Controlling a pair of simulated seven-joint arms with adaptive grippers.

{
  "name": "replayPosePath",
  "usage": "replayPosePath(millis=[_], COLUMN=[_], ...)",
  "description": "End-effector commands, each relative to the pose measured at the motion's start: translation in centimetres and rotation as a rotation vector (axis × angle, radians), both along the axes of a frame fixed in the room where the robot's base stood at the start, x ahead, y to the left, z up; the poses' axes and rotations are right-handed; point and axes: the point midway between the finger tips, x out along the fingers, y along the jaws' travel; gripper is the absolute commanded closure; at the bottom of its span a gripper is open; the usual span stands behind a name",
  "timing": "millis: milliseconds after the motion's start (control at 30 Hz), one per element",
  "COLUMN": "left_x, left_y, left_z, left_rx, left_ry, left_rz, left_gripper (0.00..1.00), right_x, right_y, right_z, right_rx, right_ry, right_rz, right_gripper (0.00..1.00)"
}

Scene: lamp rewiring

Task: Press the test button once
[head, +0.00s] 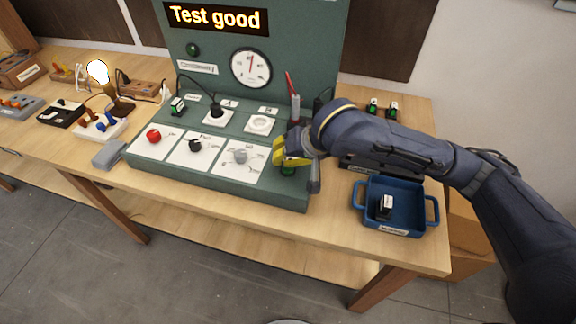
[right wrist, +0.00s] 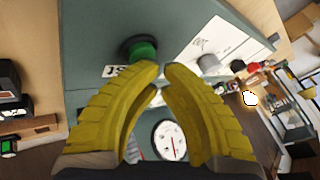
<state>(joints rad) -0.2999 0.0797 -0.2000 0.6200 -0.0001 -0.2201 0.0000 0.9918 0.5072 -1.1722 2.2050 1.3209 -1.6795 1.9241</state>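The test panel (head: 215,186) is a green console whose display (head: 215,19) reads "Test good". The green test button (right wrist: 141,50) has a dark collar and sits just beyond my right fingertips in the right wrist view. In the head view a bit of the green button (head: 288,171) shows below my right gripper (head: 284,156). My right gripper's yellow fingers (right wrist: 161,69) come together at the tips and hold nothing. I cannot tell whether they touch the button. My left gripper is not in view.
The console also has a red knob (head: 153,136), a black knob, a grey knob and a dial gauge (head: 250,68). A blue tray (head: 408,205) holding a small part stands right of the console. A lit bulb (head: 97,71) stands at the left among small wiring parts.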

Motion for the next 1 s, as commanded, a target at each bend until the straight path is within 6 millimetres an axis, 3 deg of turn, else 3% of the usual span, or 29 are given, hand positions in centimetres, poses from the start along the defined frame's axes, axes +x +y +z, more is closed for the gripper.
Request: replayPosePath(millis=[400, 767, 1000], left_x=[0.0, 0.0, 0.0], left_y=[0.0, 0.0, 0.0], left_z=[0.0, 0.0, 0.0], left_rx=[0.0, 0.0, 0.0], left_ry=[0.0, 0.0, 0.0], left_rz=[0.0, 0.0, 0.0], left_gripper=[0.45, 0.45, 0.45], right_x=[0.0, 0.0, 0.1], right_y=[0.0, 0.0, 0.0], right_z=[1.5, 1.7, 3.2], right_rx=[0.0, 0.0, -0.001], right_ry=[0.0, 0.0, -0.004], right_rz=[0.001, 0.0, 0.001], right_gripper=[1.0, 1.0, 1.0])
